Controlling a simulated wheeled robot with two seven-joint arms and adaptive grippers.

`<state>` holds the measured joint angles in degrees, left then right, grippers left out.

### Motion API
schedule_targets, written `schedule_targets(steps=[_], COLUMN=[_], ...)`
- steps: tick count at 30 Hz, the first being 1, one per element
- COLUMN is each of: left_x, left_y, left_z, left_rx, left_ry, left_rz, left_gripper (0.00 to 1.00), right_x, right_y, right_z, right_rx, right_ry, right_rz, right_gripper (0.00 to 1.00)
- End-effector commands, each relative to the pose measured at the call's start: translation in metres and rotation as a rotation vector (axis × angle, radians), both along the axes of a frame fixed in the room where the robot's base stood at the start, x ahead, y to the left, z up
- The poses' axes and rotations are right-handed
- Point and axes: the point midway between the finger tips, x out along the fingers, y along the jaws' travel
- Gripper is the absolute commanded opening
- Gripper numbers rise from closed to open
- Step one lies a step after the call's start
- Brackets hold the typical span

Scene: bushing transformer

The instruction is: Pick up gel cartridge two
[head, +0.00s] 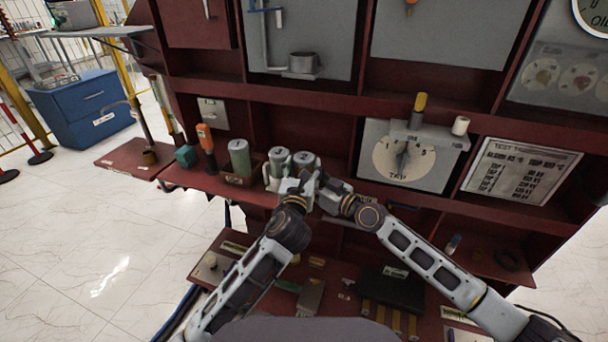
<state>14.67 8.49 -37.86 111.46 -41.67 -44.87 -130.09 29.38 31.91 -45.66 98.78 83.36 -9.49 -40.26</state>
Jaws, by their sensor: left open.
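Several grey-green cylinders, apparently the gel cartridges, stand upright in a row on the dark red shelf. One cartridge (240,158) is at the left in a brown holder. A middle cartridge (279,159) and a right cartridge (304,160) stand close together, with small marks on top that I cannot read surely. My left gripper (281,177) is open at the middle cartridge, with a pale finger beside its left side; the cartridge's lower part is hidden. My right gripper (322,187) is just right of it, below the right cartridge in the picture; its jaws are unclear.
An orange-handled tool (206,143) and a teal block (186,156) stand left of the cartridges. A dial panel (403,155) is at the right. The lower shelf (226,255) holds a dark box (394,288) and small parts. Open floor lies to the left.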

Motion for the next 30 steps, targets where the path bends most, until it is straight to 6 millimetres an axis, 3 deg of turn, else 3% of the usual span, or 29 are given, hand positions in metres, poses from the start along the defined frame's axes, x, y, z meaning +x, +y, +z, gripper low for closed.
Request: schedule_targets(steps=[5,14,30], left_x=[0.000,0.000,0.000], left_y=[0.000,0.000,0.000], left_z=[0.000,0.000,0.013], left_rx=[0.000,0.000,-0.001], left_ry=[0.000,0.001,-0.003], left_rz=[0.000,0.000,-0.001], left_gripper=[0.60,0.22,0.22], right_x=[0.000,0.000,0.000], right_y=[0.000,0.000,0.000], right_z=[0.000,0.000,0.000], right_rx=[0.000,0.000,0.000], right_ry=[0.000,0.000,0.000], right_rz=[-0.001,-0.001,-0.001], right_gripper=[0.38,0.38,0.38])
